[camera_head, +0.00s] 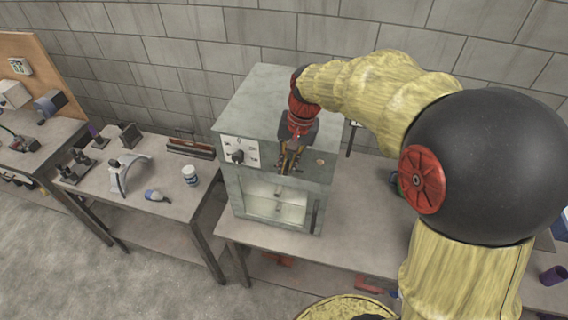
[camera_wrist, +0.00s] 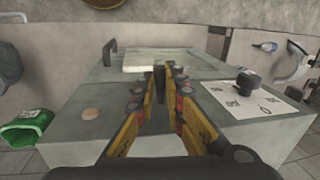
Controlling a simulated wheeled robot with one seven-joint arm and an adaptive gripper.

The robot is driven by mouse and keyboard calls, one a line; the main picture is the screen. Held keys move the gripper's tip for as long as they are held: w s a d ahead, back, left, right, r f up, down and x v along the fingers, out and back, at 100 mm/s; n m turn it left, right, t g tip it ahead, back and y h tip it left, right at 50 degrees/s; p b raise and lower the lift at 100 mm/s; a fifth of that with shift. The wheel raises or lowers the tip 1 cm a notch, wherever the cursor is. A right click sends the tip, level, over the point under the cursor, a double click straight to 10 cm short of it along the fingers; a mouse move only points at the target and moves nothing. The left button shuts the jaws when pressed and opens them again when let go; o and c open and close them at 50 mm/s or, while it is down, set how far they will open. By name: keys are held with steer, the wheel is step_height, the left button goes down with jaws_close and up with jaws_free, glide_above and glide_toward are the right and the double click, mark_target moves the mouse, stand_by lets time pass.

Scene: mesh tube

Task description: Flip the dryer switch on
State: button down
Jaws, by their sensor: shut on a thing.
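The dryer (camera_head: 262,92) is a grey-green box on the middle table, with a lit window (camera_head: 275,200) low on its front. A white panel with a dark knob (camera_head: 237,156) is on the front's left, and a small round button (camera_head: 320,161) is on the right. My gripper (camera_head: 290,160) reaches down to the front between them. In the wrist view my gripper's yellow fingers (camera_wrist: 163,72) close around a small dark piece, apparently the dryer switch (camera_wrist: 159,84). The fingers hide most of it, so its position is unclear. The knob (camera_wrist: 248,80) is to the right there.
A left table (camera_head: 150,205) holds a white cup (camera_head: 189,175), a bottle (camera_head: 155,196), a curved grey stand (camera_head: 121,172) and a toolbox (camera_head: 190,146). A green container (camera_wrist: 28,128) shows left in the wrist view. A block wall stands close behind the dryer.

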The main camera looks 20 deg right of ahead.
steer(key=shift+s+d+n+g, duration=0.15)
steer(key=shift+d+n, duration=0.2)
steer(key=shift+n, duration=0.65)
steer(key=shift+d+n+g, duration=0.15)
steer(key=shift+d+n, duration=0.2)
steer(key=shift+n, duration=0.65)
steer(key=c, duration=1.9)
jaws_free()
steer(key=r, duration=0.4)
steer(key=d+r, duration=0.1)
steer(key=r, duration=0.3)
steer(key=d+r, duration=0.1)
steer(key=r, duration=0.3)
steer(key=shift+s, duration=0.2)
steer(key=shift+w+f, duration=0.1)
